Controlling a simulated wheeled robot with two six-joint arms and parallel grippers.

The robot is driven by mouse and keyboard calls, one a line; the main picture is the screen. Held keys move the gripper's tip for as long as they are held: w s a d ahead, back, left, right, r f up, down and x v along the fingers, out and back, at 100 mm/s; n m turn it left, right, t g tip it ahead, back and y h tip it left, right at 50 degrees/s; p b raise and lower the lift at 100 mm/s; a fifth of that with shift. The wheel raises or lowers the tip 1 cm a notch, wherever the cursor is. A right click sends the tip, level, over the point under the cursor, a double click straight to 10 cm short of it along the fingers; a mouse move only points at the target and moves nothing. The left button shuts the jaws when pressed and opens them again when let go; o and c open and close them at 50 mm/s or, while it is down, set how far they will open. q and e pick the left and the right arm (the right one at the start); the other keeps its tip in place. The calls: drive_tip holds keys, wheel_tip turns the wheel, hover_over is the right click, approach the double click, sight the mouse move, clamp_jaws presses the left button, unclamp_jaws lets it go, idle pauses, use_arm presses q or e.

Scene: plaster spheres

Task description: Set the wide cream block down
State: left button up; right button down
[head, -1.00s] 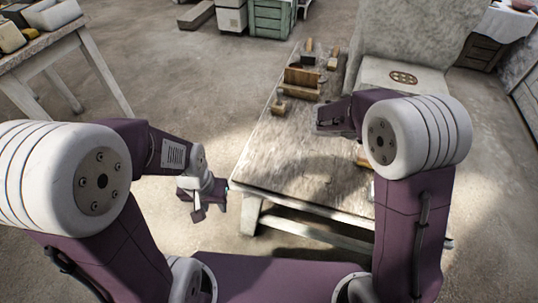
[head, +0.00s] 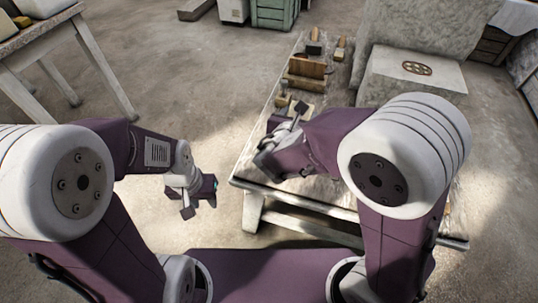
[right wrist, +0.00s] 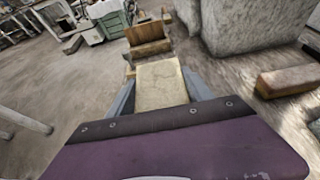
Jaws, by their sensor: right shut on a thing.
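The wide cream block (right wrist: 161,86) is between the two grey fingers of my right gripper (right wrist: 160,82) in the right wrist view. The gripper is shut on it, and the block points away from the wrist toward a wooden piece. In the head view my right forearm reaches left over the worktable (head: 240,172), and the block is mostly hidden there. The wrist view does not show clearly whether the block touches the table. My left gripper (head: 198,207) hangs empty off the table's left side, its fingers apart.
A brown wooden holder (head: 305,73) stands on the table beyond my right gripper; it also shows in the wrist view (right wrist: 148,42). Small tools lie farther back. A pale stone block (head: 415,75) stands at the right. A tan block (right wrist: 288,80) lies right in the wrist view.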

drive_tip(key=s+a+f+b, duration=0.1)
drive_tip(key=a, duration=0.1)
drive_tip(key=s+a+f, duration=0.2)
drive_tip(key=a, duration=0.1)
drive_tip(key=s+a+f+b, duration=0.1)
drive_tip(key=a+f, duration=0.1)
drive_tip(key=a, duration=0.1)
drive_tip(key=shift+s+a+f+b, duration=0.1)
drive_tip(key=shift+s+f+b, duration=0.05)
drive_tip(key=shift+f+b, duration=0.15)
wheel_tip(320, 180, down, 4)
drive_tip(key=b, duration=0.3)
drive_tip(key=shift+f, duration=0.1)
drive_tip(key=shift+r, duration=0.2)
drive_tip(key=shift+f, duration=0.2)
drive_tip(key=shift+c, duration=2.1)
unclamp_jaws()
